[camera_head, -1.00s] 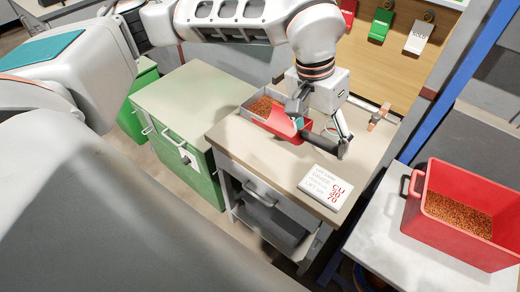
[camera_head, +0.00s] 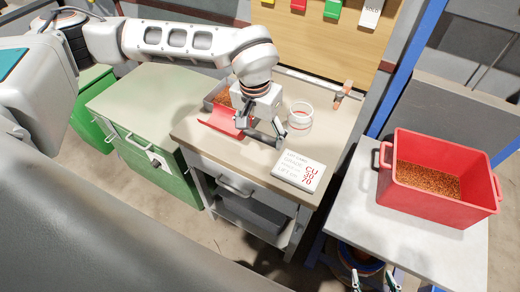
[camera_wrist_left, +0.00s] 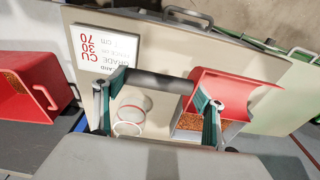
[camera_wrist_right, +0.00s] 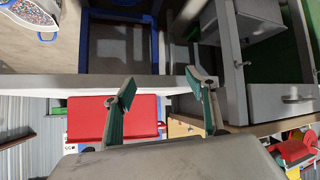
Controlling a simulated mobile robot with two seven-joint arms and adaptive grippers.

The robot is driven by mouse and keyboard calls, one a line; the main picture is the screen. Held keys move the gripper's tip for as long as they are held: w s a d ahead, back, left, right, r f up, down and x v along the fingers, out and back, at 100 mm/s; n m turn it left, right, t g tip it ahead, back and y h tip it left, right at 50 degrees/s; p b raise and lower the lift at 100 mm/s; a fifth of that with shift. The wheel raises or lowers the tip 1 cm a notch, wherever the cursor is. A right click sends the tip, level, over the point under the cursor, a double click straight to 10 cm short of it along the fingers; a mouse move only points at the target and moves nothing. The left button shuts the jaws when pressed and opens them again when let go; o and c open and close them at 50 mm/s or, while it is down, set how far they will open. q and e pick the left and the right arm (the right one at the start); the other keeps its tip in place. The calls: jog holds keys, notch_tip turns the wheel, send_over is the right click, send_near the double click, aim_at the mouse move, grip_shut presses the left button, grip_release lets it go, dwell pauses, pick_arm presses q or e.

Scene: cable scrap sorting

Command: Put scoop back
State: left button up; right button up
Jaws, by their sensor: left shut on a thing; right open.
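The red scoop (camera_head: 218,122) with a dark cylindrical handle is at the bench, in front of a grey tray (camera_head: 209,104) of copper-coloured granules. My left gripper (camera_head: 262,132) is shut on its handle, which spans between the fingers in the left wrist view (camera_wrist_left: 158,82). There the scoop's red bowl (camera_wrist_left: 228,92) partly covers the tray. I cannot tell whether the scoop touches the bench. My right gripper (camera_wrist_right: 164,95) is open and empty. Its fingertips show at the bottom edge of the head view, below the side table.
A clear jar with a red ring (camera_head: 300,116) and a white card marked CU 30 70 (camera_head: 299,171) are on the bench (camera_head: 180,128). A red crate (camera_head: 440,205) of granules stands on the right table (camera_head: 350,222). Coloured tags hang on the back board (camera_head: 300,40).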

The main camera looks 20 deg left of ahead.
pick_arm(q)
notch_tip(320, 180, down, 7)
jog(key=shift+f+b, duration=0.1)
jog(key=shift+b, duration=0.25)
jog(key=o, duration=1.5)
jog(key=r, duration=0.4)
jog(key=s+r+p, duration=0.1)
jog(key=r, duration=0.7)
jog(key=shift+s+r, duration=0.1)
jog(key=shift+s, duration=0.1)
